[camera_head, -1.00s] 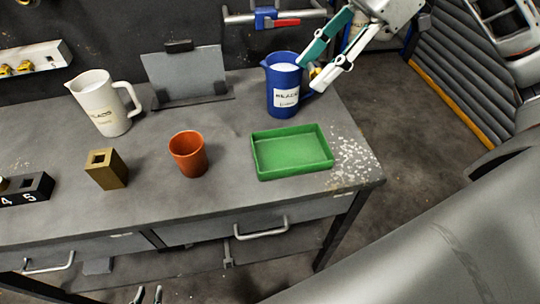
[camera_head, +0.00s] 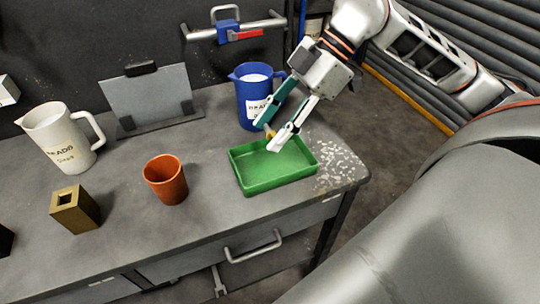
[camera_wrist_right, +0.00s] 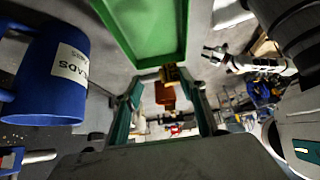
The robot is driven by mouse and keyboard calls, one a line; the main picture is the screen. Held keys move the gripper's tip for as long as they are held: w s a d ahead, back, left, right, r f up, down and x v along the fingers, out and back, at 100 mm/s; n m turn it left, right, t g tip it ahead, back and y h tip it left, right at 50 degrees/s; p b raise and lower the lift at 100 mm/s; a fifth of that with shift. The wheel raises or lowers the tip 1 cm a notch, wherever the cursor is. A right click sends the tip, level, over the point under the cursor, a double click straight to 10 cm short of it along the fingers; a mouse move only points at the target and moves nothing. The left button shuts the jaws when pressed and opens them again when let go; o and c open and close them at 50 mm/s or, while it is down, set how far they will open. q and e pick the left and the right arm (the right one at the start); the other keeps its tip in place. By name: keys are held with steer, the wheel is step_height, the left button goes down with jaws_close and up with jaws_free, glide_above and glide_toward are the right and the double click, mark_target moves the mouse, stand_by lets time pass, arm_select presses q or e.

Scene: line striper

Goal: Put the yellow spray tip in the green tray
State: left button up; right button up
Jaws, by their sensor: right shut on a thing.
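The yellow spray tip (camera_head: 269,131) is held between the fingertips of my right gripper (camera_head: 267,137). The gripper is shut on it, above the back edge of the green tray (camera_head: 247,184). In the right wrist view the tip (camera_wrist_right: 170,73) shows between the fingers, near the rim of the tray (camera_wrist_right: 150,28). The fingers hide part of the tip. The tray is empty where I see it. My left gripper (camera_wrist_right: 212,54) seems to show small in the right wrist view; its opening is unclear.
A blue jug (camera_head: 250,92) stands just behind the tray. An orange cup (camera_head: 166,180), a brass block (camera_head: 76,210) and a white jug (camera_head: 60,140) stand to the left. A grey plate stand (camera_head: 150,98) is at the back. Bare bench lies between cup and tray.

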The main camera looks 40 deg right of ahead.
step_height(320, 180, down, 3)
steer(key=shift+f, duration=0.2)
step_height(320, 180, down, 4)
steer(key=shift+f+b, duration=0.15)
steer(key=shift+b, duration=0.35)
steer(key=shift+f, duration=0.25)
steer(key=shift+c, duration=0.4)
steer(key=o, duration=0.7)
steer(key=shift+r, duration=0.1)
